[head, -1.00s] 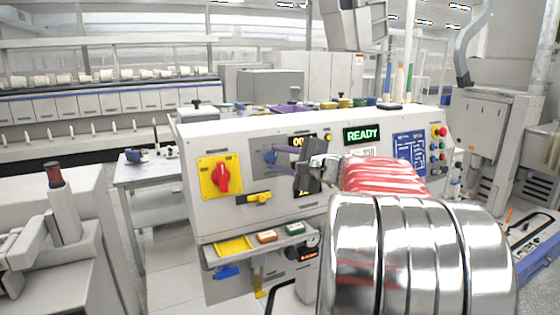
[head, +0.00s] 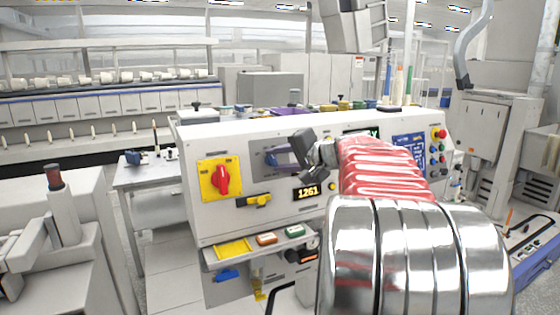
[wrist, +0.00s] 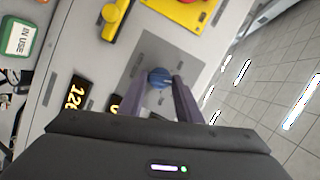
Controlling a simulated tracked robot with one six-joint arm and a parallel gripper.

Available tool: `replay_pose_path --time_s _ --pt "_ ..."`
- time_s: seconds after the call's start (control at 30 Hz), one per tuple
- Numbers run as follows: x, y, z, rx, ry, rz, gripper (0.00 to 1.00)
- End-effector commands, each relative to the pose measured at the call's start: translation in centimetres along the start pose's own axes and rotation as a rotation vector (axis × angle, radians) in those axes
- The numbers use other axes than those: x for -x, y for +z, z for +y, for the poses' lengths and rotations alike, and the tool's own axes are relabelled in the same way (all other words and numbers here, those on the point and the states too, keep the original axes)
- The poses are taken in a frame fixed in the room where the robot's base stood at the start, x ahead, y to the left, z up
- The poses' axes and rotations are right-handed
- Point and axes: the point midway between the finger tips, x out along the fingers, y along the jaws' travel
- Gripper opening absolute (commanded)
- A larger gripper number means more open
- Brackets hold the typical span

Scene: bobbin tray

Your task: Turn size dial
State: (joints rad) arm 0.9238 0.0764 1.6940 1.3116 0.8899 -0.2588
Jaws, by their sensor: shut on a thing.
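The blue size dial (wrist: 160,77) sits on a grey plate of the machine's white front panel. In the head view the dial (head: 270,158) is partly hidden by my fingers. My gripper (wrist: 162,82) has its two purple fingers on either side of the dial, shut on it. In the head view my gripper (head: 278,156) reaches the panel from the right, its dark body tilted.
Left of the dial is a red rotary switch (head: 221,180) on a yellow plate, with a yellow handle (head: 259,200) below. A shelf (head: 213,258) with a yellow tray and tags juts out below. Spools stand on top of the machine.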

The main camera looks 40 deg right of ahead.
Motion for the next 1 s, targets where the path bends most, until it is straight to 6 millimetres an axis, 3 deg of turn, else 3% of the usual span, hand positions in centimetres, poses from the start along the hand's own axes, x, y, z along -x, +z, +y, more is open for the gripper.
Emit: replay_pose_path --time_s 0.4,0.43,0.6,0.7,1.0 --pt "-0.25 0.44 0.56 0.006 0.011 -0.013 0.09" --pt "-0.25 0.44 0.56 0.005 0.011 -0.013 0.33" --pt "-0.19 0.29 0.43 0.006 0.009 -0.009 0.45" --pt "-0.14 0.22 0.33 0.006 0.007 -0.007 0.5" --pt "0.16 0.09 0.18 0.007 0.005 -0.003 0.5"
